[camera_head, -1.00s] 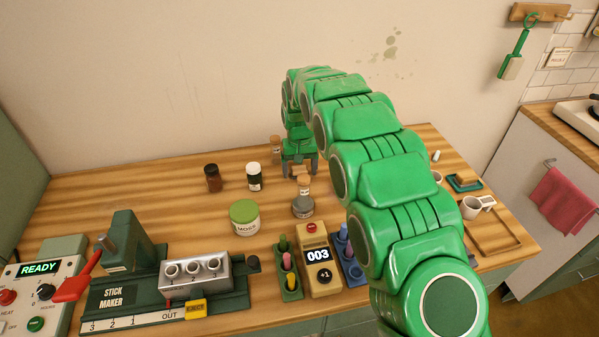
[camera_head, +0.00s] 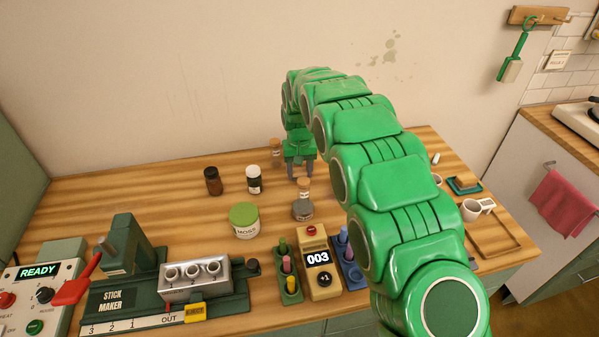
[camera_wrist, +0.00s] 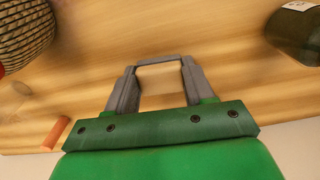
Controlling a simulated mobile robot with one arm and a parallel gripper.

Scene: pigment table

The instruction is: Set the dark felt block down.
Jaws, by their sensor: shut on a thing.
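My gripper (camera_head: 300,172) points down at the back of the wooden table (camera_head: 120,200), behind the corked flask (camera_head: 303,208). In the wrist view its two grey fingers are shut on a small block (camera_wrist: 160,76). The block shows a pale tan face, with a dark grey strip along its far edge. I take it for the felt block; its underside is hidden. The head view is too small to show it clearly between the fingers. The fingertips look low over the table, but I cannot tell whether the block touches the wood.
A corked vial (camera_head: 275,152) stands close behind. The counter box (camera_head: 318,262) is nearer the front. Wood shows bare at the far left.

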